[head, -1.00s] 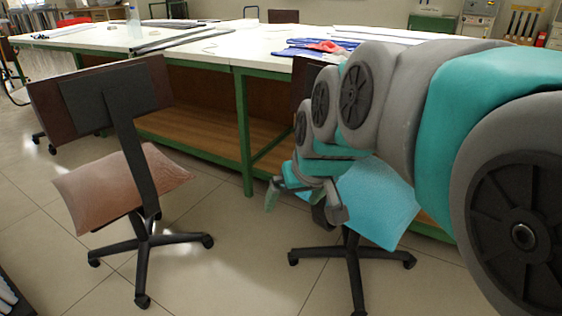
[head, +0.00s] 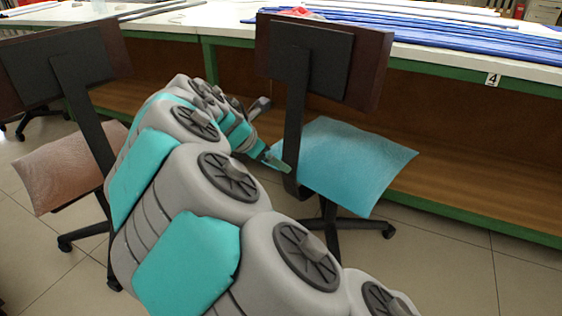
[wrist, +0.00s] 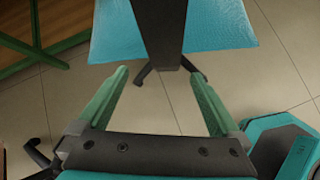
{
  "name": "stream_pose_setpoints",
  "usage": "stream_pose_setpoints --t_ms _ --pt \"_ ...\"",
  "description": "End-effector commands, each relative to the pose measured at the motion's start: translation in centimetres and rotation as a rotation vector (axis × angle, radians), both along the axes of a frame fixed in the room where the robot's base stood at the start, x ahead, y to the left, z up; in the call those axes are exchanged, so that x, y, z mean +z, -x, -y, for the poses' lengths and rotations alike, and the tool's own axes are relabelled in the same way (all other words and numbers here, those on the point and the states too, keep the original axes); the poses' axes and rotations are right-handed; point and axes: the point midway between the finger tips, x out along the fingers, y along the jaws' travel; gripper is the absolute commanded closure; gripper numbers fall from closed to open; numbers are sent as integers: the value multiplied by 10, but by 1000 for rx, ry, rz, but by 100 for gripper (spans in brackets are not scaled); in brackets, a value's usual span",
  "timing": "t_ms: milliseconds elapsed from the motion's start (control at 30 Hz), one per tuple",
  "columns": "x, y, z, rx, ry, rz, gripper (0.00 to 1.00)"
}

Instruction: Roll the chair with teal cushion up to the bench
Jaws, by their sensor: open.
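The chair with teal cushion (head: 345,160) stands in front of the bench (head: 225,28), its dark brown backrest toward me and its seat toward the bench. I cannot tell whether the cushion reaches under the bench top. My gripper (head: 270,134) is open and empty, left of the chair's black back post. In the wrist view, my gripper (wrist: 158,78) points at the post (wrist: 160,35), which stands just beyond and between the two green fingertips. The teal cushion (wrist: 222,22) shows behind the post. My arm hides part of the chair's wheeled base in the head view.
A second chair with a brown cushion (head: 65,165) stands at the left, close to my arm. Blue lengths (head: 450,32) lie on the bench top. A wooden shelf (head: 440,175) runs low under the bench. The tiled floor at the right is clear.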

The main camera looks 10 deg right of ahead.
Motion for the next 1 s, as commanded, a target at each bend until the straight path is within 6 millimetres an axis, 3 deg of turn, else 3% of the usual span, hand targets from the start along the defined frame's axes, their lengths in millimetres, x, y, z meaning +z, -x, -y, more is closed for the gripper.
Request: stream_pose_setpoints --t_ms 133,633,1000 --pt "-15 -1 4 69 98 -80 0" --pt "-19 -3 8 87 123 -101 0" --pt "-54 -22 37 84 123 -101 0"
